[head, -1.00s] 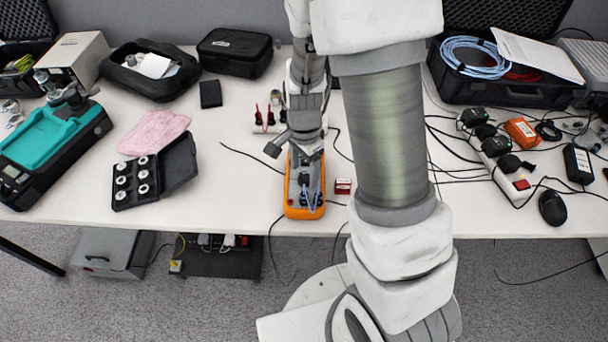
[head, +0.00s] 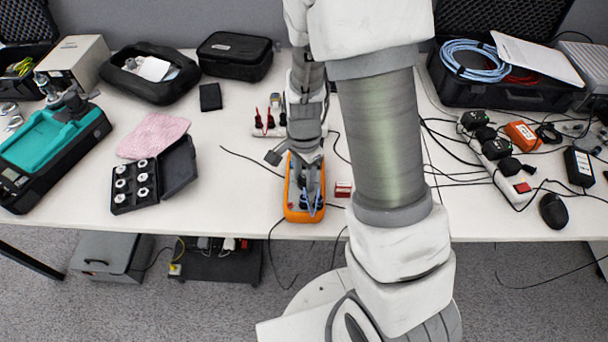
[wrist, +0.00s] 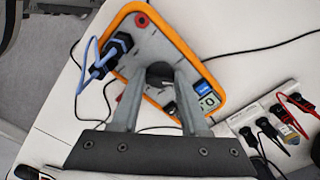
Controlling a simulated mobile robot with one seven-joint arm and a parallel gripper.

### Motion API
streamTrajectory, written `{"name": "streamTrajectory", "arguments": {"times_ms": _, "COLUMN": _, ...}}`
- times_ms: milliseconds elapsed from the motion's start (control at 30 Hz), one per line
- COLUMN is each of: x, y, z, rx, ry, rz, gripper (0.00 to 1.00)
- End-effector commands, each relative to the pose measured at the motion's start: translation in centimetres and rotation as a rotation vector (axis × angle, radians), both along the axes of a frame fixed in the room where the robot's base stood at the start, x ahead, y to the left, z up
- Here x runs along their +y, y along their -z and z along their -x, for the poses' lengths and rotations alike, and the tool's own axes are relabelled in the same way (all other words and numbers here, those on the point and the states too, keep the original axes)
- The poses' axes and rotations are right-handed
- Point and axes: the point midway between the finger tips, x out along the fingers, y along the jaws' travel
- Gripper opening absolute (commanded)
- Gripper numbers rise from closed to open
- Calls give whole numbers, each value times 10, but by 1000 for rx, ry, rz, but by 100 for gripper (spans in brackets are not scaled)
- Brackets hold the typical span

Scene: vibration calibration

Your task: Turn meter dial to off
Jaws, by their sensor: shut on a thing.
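The meter (head: 289,213) is an orange-edged box with a grey face, lying near the table's front edge below my wrist. It also shows in the wrist view (wrist: 190,57), tilted in the picture. Its round dark dial (wrist: 159,74) sits mid-face between my fingers. My gripper (wrist: 158,72) is shut on the dial, a finger on each side. In the head view my gripper (head: 311,180) covers most of the meter's face, and the dial is hidden. The dial's pointer and markings cannot be read. A small display (wrist: 205,94) shows partly beside a finger.
Blue leads with a black plug (wrist: 112,50) are on the meter's face. A small red-and-white block (head: 343,189) stands just right of it. A black case of round parts (head: 150,190) is left, with clear table between.

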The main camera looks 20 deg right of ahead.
Motion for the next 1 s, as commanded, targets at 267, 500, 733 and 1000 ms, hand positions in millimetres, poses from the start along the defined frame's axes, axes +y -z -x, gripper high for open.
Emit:
{"name": "streamTrajectory", "arguments": {"times_ms": 267, "x": 0, "y": 0, "z": 0, "rx": -1, "ry": -51, "rz": 0, "gripper": 0}}
{"name": "streamTrajectory", "arguments": {"times_ms": 500, "x": -1, "y": 0, "z": 0, "rx": -1, "ry": -202, "rz": 0, "gripper": 0}}
{"name": "streamTrajectory", "arguments": {"times_ms": 733, "x": -1, "y": 0, "z": 0, "rx": -1, "ry": -391, "rz": 0, "gripper": 0}}
{"name": "streamTrajectory", "arguments": {"times_ms": 1000, "x": -1, "y": 0, "z": 1, "rx": -1, "ry": -578, "rz": 0, "gripper": 0}}
